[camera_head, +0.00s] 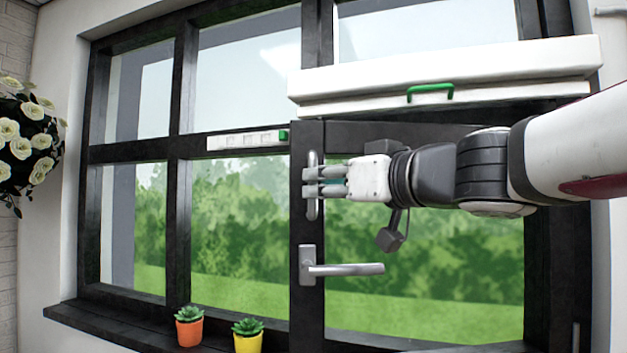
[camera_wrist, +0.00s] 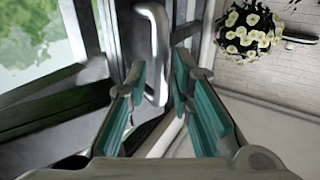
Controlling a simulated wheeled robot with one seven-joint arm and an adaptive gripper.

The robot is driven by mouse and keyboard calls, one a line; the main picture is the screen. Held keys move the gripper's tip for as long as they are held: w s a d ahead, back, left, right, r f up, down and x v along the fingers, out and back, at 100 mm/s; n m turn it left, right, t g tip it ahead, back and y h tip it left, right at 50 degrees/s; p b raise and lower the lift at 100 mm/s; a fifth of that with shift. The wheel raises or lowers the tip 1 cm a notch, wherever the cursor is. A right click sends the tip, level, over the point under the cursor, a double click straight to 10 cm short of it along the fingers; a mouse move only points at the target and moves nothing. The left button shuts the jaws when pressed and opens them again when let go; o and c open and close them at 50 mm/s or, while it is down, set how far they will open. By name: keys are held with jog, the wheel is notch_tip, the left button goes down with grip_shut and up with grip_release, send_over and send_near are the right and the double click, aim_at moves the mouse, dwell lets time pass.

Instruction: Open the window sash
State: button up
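The window sash (camera_head: 308,232) is the dark-framed lower right pane; in the head view it looks shut or nearly so. A silver vertical pull handle (camera_head: 313,158) is on its left stile. Below it, a silver lever handle (camera_head: 345,269) lies level, pointing right. My gripper (camera_head: 312,182) reaches in from the right, at the middle of the pull handle. In the wrist view, the teal-padded fingers of my gripper (camera_wrist: 160,80) are spread apart, with the pull handle (camera_wrist: 158,45) between their tips. Gaps show on both sides, though exact contact is hard to tell.
A white box-like blind housing (camera_head: 450,75) with a green handle (camera_head: 430,91) projects above my arm. A white strip (camera_head: 245,140) sits on the crossbar. Orange (camera_head: 189,332) and yellow (camera_head: 248,342) plant pots stand on the sill. White flowers (camera_head: 25,140) hang at left.

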aim_at(316, 184)
jog(key=shift+x, duration=1.6)
grip_shut()
jog(key=s+d+n+g+y+b, duration=0.1)
jog(key=s+b, duration=0.1)
jog(key=s, duration=0.4)
jog(key=s+d+n+g+y+b, duration=0.1)
jog(key=s+d+g+b, duration=0.1)
jog(key=s, duration=0.4)
jog(key=shift+s+d+n+y+b, duration=0.2)
jog(key=shift+d+n+y+b, duration=0.15)
jog(key=shift+b, duration=0.2)
jog(key=shift+r, duration=0.15)
grip_release()
